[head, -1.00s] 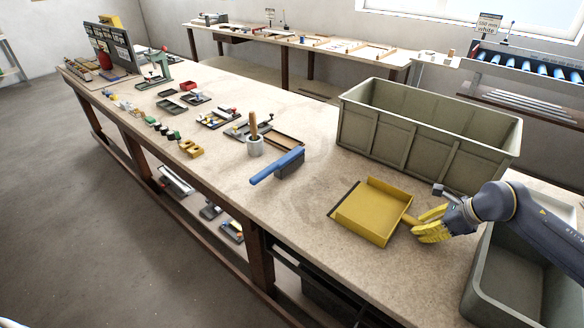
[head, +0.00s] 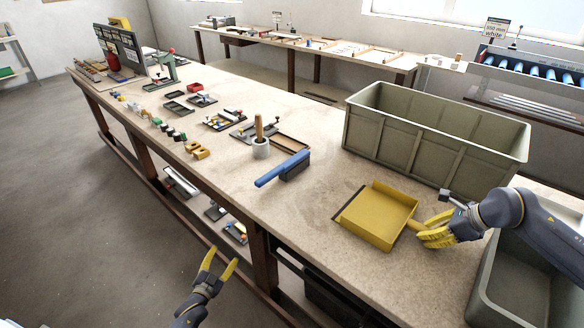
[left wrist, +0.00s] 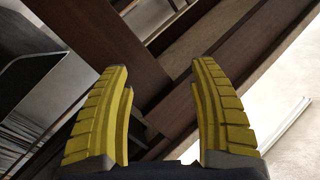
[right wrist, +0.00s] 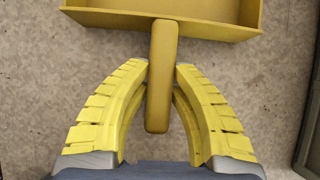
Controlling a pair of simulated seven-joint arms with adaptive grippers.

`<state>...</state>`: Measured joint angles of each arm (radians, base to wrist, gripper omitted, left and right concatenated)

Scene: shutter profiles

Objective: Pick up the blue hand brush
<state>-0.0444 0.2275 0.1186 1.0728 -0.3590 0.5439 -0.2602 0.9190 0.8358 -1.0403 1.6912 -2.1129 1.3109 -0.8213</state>
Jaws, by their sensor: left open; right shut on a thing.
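The blue hand brush (head: 283,168) lies on the workbench, left of the dustpan, with its blue handle toward the front edge and dark bristles along one side. My left gripper (head: 221,262) is open and empty, in front of the bench and below its top. In the left wrist view its yellow fingers (left wrist: 160,100) stand apart before the dark bench frame. My right gripper (head: 428,230) is shut on the handle of the yellow dustpan (head: 378,216). In the right wrist view the fingers (right wrist: 161,72) close around the dustpan handle (right wrist: 160,100). The brush shows in neither wrist view.
A large grey-green crate (head: 430,140) stands behind the dustpan; another grey bin (head: 520,285) is at the right. Small trays and parts lie further left. The bench top around the brush is mostly clear.

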